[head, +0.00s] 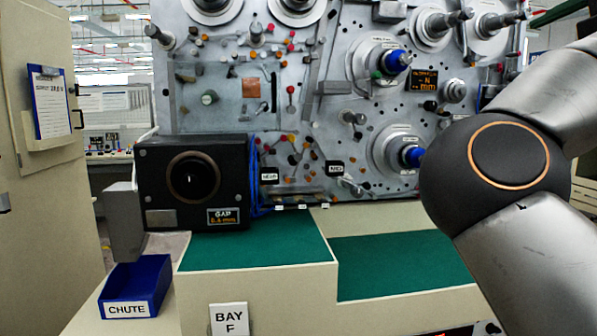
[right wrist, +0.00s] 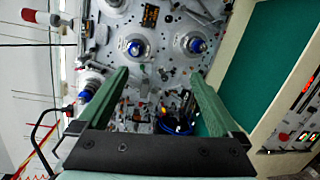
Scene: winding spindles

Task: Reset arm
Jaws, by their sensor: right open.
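My right arm (head: 500,155) comes in from the right in the head view, in front of the machine panel's right side; its gripper is outside that view. In the right wrist view my right gripper (right wrist: 158,76) has its two green fingers wide apart. Nothing is between them at the tips, and the grey machine panel shows beyond. My left arm and left gripper are in neither view. The panel (head: 335,90) carries several spindles, including ones with blue hubs at the upper right (head: 397,62) and lower right (head: 412,155).
A black box (head: 160,160) with a round opening stands at the panel's left. A blue chute bin (head: 160,280) sits in front of it. The green mats (head: 255,250) on the stepped bench (head: 260,290) look clear. A beige cabinet (head: 40,220) stands at far left.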

